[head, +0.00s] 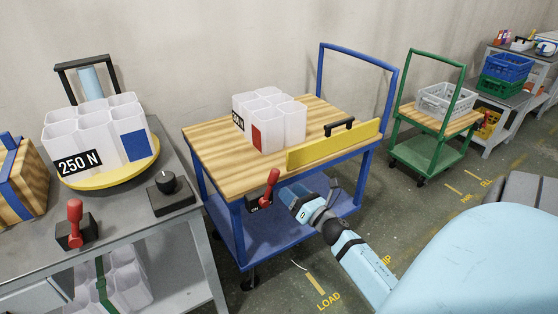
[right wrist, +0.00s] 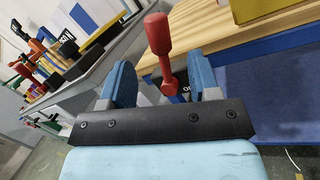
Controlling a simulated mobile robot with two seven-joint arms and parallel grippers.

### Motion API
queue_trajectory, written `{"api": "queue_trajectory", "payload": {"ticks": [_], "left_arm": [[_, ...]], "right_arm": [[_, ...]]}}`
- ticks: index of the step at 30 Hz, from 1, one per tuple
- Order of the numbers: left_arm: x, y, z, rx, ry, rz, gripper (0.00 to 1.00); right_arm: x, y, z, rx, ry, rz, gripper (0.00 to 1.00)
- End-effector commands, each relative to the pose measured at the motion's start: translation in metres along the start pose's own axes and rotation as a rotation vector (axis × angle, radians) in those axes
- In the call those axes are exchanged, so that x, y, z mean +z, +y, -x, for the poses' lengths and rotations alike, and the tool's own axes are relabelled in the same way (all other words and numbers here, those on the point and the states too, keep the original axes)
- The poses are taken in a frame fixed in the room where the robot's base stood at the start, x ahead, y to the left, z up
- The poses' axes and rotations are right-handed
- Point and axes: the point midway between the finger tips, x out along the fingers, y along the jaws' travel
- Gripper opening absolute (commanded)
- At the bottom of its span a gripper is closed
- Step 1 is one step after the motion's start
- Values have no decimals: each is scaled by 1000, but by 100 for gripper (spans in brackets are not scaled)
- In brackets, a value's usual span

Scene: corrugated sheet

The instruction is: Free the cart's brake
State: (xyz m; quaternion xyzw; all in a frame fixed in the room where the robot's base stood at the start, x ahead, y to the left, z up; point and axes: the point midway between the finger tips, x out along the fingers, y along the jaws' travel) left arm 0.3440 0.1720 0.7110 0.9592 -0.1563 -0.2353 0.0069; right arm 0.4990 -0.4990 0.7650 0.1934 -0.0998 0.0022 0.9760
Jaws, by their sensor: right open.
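The blue-framed cart (head: 215,152) with a wooden top stands in the middle of the head view. Its brake lever (head: 271,183) has a red handle on a small black base at the cart's near edge, and it stands up, slightly tilted. My right gripper (head: 288,195) is just right of the lever in the head view. In the right wrist view, the lever (right wrist: 157,38) rises between the two open blue fingers of the gripper (right wrist: 160,72). I cannot tell if either finger touches it. My left gripper is not in view.
White containers (head: 290,124) and a yellow board with a black handle (head: 335,146) are on the cart. At left, a grey bench (head: 180,223) carries containers on a yellow dish (head: 125,172), a knob box (head: 168,190) and another red lever (head: 75,222). A green cart (head: 430,160) stands behind right.

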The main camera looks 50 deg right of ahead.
Motion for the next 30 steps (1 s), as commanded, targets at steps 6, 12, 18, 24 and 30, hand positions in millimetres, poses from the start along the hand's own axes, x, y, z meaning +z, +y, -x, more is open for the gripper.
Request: {"api": "queue_trajectory", "payload": {"ticks": [6, 12, 18, 24, 30], "left_arm": [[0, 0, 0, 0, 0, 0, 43], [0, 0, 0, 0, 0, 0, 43], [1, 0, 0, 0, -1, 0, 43], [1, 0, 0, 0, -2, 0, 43], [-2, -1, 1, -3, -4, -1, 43]], "right_arm": [[0, 0, 33, -1, 0, 0, 56], [0, 0, 42, 0, -1, 0, 56], [0, 0, 42, 0, -1, 0, 56], [0, 0, 42, 0, 0, 0, 56], [4, 2, 41, 0, 0, 0, 56]]}}
